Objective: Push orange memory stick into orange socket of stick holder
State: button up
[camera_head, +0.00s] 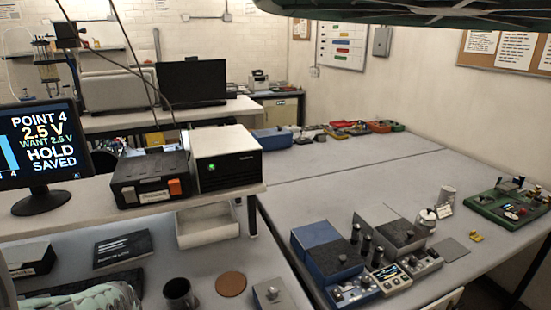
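A black box (150,178) with a pale label on its front sits on the raised shelf, left of a white instrument. A small orange piece (174,187) shows at the right of its front face. I cannot tell whether this orange piece is the memory stick, a socket or a latch. No separate orange memory stick and no clearly marked stick holder can be made out.
Blue and grey devices (328,250) crowd the right table, with a green board (508,203) beyond. A dark cup (180,294) stands below the shelf. The right table's middle (330,180) is clear.

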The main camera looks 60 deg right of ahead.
grip_shut()
dwell(0.6)
jog(key=shift+r, duration=0.2)
jog(key=shift+r+p, duration=2.85)
jog(key=shift+p, duration=0.15)
